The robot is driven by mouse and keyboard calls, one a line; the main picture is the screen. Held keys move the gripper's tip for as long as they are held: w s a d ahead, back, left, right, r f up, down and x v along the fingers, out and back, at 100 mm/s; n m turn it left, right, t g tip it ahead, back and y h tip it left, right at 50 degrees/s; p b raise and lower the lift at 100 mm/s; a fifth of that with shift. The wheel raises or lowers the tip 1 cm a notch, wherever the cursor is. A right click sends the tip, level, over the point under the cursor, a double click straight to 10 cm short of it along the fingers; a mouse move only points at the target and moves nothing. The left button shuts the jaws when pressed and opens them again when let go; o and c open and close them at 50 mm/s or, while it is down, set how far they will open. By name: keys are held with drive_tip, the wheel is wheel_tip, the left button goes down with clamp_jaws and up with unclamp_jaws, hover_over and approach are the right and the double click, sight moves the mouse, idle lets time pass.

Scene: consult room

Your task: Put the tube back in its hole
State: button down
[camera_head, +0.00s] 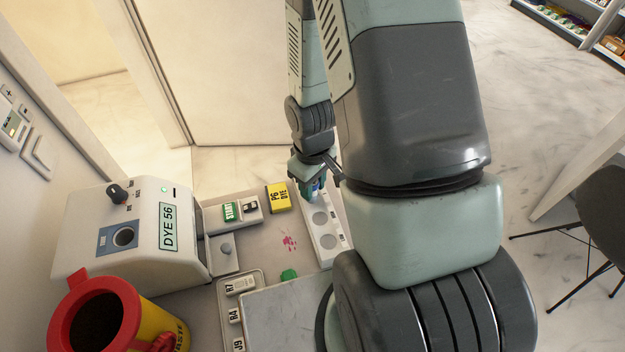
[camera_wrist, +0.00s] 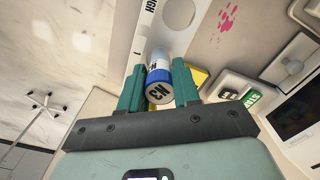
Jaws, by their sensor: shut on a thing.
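My gripper (camera_head: 312,187) is over the far end of a long white block (camera_head: 333,252) with round grey spots on its top. In the wrist view its two green fingers (camera_wrist: 159,88) are shut on a tube (camera_wrist: 158,88) with a blue, lettered cap. The cap faces the camera, and the tube's pale body points away toward the white block (camera_wrist: 147,38). In the head view only a bit of blue shows between the fingers.
A yellow labelled box (camera_head: 277,197) and a tray with a green START label (camera_head: 231,211) lie left of the block. A machine marked DYE 56 (camera_head: 140,232) and a red-rimmed yellow bin (camera_head: 170,325) stand further left. Pink spots (camera_head: 289,243) mark the counter.

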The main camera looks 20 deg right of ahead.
drive_tip(key=shift+f, duration=0.65)
drive_tip(key=c, duration=0.7)
unclamp_jaws()
drive_tip(key=shift+c, duration=0.2)
wheel_tip(320, 180, up, 11)
drive_tip(key=shift+f, duration=0.1)
